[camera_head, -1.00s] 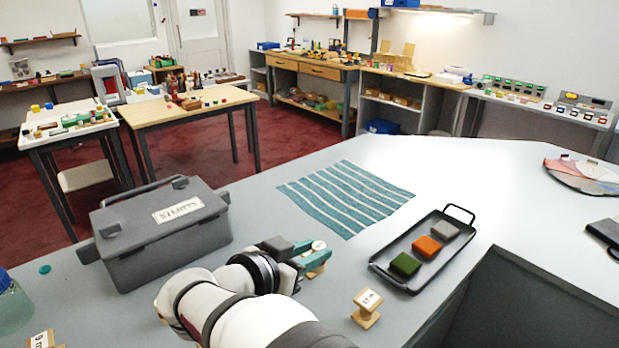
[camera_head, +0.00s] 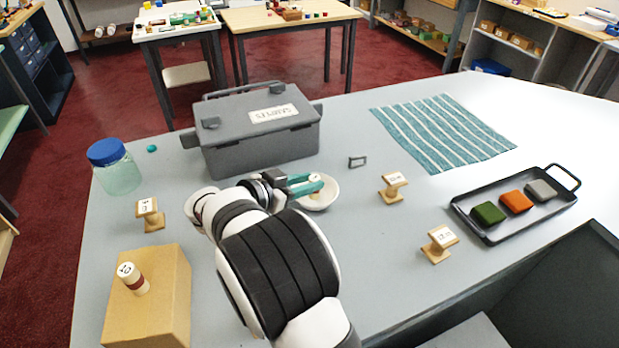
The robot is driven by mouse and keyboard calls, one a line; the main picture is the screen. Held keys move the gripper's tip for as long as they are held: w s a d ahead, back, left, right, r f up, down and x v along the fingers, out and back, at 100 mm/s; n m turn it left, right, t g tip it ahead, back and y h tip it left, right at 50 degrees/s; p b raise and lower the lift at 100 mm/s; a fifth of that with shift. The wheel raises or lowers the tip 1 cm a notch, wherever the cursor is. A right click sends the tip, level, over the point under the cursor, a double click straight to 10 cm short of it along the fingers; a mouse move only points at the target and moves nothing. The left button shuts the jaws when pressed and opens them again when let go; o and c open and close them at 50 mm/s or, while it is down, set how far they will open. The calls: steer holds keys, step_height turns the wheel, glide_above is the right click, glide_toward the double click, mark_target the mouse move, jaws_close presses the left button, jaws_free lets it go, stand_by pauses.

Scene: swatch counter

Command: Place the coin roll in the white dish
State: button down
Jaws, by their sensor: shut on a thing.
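My gripper (camera_head: 308,185), with teal fingers, is over the white dish (camera_head: 328,201) and shut on a small tan piece with a pale round top (camera_head: 315,178). This piece looks like the coin roll; my fingers cover much of it. Its lower end shows over the inside of the dish, and I cannot tell whether it touches the bottom. The dish sits on the grey counter, partly covered by my gripper.
A grey lidded case (camera_head: 260,142) stands behind my gripper, a blue-lidded jar (camera_head: 115,168) to its left. Labelled wooden stands (camera_head: 393,187) dot the counter. A black tray (camera_head: 490,232) with three coloured blocks and a striped cloth (camera_head: 440,130) are on the right.

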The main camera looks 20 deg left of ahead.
steer(key=shift+f, duration=0.1)
steer(key=c, duration=0.6)
jaws_free()
steer(key=shift+c, duration=0.2)
